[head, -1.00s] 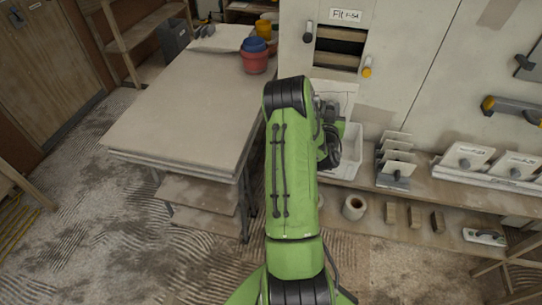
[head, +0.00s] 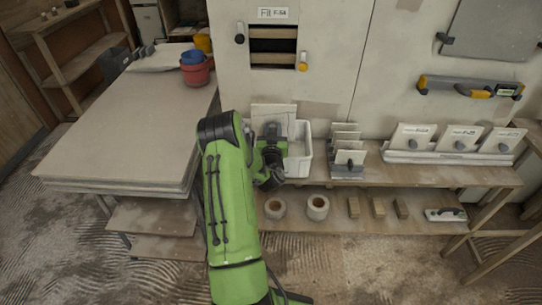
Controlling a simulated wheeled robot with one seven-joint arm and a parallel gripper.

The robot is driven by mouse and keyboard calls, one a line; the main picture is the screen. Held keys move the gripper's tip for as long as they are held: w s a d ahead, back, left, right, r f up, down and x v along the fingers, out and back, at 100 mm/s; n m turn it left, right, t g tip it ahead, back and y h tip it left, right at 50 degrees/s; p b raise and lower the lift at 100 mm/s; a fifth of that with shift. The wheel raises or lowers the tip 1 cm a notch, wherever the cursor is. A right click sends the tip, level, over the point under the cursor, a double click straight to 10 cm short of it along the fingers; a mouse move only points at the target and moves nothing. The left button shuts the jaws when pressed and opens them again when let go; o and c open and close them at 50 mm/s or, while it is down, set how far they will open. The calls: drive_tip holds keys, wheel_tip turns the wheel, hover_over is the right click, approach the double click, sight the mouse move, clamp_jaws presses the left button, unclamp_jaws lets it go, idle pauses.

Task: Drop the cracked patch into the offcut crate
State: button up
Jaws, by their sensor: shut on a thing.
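My gripper (head: 271,150) is at the end of my green arm, in front of the wall and over the left part of the white offcut crate (head: 304,157). It is shut on a pale flat sheet, which I take to be the cracked patch (head: 273,113). The patch stands roughly upright just beyond the gripper, its upper part showing above the crate's rim. The fingertips and the patch's lower edge are hidden by the gripper, so I cannot tell whether the patch touches the crate. The crate's right side is in plain view on the low wooden shelf.
A rack of upright plates (head: 346,150) stands right of the crate. Further right is a tray of labelled pieces (head: 440,157). Rolls (head: 317,207) and small blocks lie on the lower shelf. A board-covered table (head: 130,130) with red and blue tubs (head: 195,70) is at left.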

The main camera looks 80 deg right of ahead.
drive_tip(key=o, duration=1)
drive_tip(key=shift+o, duration=0.2)
drive_tip(key=p+v, duration=0.3)
drive_tip(key=v, duration=1.2)
drive_tip(key=shift+a, duration=0.4)
drive_tip(key=shift+s+r, duration=0.1)
